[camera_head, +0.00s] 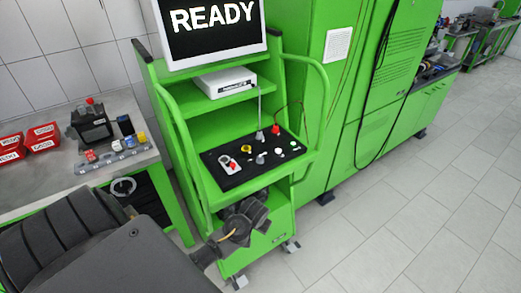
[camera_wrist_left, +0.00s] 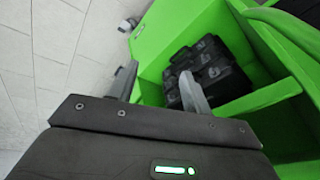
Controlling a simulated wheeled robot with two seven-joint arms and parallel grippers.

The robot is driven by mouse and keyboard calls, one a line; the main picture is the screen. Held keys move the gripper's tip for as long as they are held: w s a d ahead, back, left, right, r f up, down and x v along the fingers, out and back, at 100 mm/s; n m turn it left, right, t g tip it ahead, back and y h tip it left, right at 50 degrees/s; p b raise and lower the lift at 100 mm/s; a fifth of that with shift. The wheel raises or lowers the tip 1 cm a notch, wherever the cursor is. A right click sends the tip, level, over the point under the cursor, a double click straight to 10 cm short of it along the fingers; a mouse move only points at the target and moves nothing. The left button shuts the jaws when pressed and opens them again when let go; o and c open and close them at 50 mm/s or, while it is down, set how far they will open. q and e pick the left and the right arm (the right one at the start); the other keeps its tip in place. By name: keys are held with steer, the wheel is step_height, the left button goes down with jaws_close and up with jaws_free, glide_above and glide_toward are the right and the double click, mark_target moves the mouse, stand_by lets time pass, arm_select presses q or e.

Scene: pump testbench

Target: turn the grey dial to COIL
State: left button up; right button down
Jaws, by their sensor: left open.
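A small grey knob (camera_head: 262,158), which looks like the grey dial, sits on the black control panel (camera_head: 240,178) of the green cart in the head view. Its pointer and any COIL label are too small to read. My left gripper (camera_wrist_left: 160,78) is open and empty in the left wrist view, its two grey fingers spread apart. In the head view dark parts of my left arm fill the lower left, below and left of the panel, and its fingertips are hard to make out. Nothing covers the knob. My right gripper is not in view.
A screen (camera_head: 213,28) reading READY tops the cart. Other panel controls, including a red one (camera_head: 276,131), crowd the knob. Green side rails flank the panel. A workbench (camera_head: 150,157) with red bins (camera_head: 42,137) stands left. Black cases (camera_wrist_left: 203,70) sit in a green compartment. Floor at right is clear.

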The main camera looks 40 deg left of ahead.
arm_select(q)
step_height(320, 180, up, 16)
steer(key=w+n+p, duration=0.1)
steer(key=w+p, duration=0.1)
steer(key=n, duration=0.5)
glide_toward(260, 157)
steer(key=shift+t, duration=0.3)
steer(key=p+x, duration=0.1)
steer(key=x, duration=0.4)
steer(key=p+x, duration=0.1)
steer(key=x, duration=0.2)
steer(key=shift+s+f+p, duration=0.15)
steer(key=shift+f+p, duration=0.2)
steer(key=shift+f, duration=0.1)
steer(key=shift+c, duration=0.4)
steer(key=c, duration=0.9)
